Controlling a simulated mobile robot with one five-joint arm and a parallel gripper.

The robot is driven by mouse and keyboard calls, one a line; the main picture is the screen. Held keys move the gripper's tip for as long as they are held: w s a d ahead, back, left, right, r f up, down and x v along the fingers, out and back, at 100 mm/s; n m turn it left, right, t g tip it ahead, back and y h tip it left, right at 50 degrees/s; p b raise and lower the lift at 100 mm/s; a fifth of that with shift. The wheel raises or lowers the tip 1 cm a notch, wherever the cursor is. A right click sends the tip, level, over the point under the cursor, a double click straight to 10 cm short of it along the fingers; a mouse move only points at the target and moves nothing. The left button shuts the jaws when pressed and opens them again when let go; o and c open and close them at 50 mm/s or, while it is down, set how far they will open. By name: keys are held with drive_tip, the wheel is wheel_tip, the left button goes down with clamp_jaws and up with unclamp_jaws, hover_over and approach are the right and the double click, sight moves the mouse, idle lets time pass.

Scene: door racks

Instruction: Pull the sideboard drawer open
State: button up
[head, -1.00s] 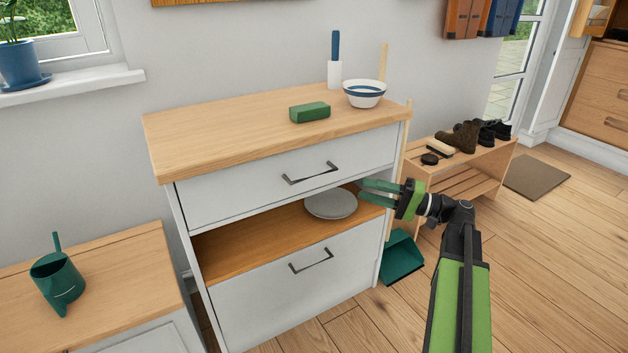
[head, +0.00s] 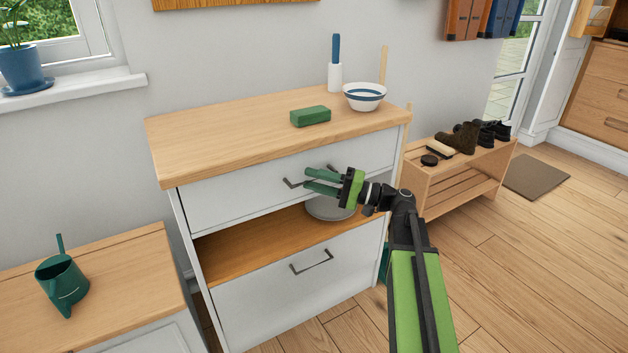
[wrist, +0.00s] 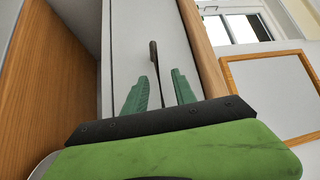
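The white sideboard (head: 292,308) has a wooden top and a closed upper drawer (head: 235,198) with a dark bar handle (head: 291,184). A lower front with its own dark handle (head: 311,262) is also closed. My gripper (head: 306,181) is in front of the upper drawer, its green fingers pointing at the handle and covering its right part. In the wrist view, the fingers (wrist: 160,92) are apart, and the dark handle (wrist: 154,60) shows between and beyond them. I cannot tell whether the fingers reach around it.
An open shelf (head: 240,246) with grey plates (head: 325,209) lies below the upper drawer. A green block (head: 310,116) and a striped bowl (head: 365,96) stand on top. A shoe bench (head: 455,185) is to the right. The floor (head: 520,270) at front right is clear.

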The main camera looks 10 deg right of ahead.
clamp_jaws()
idle(1.2)
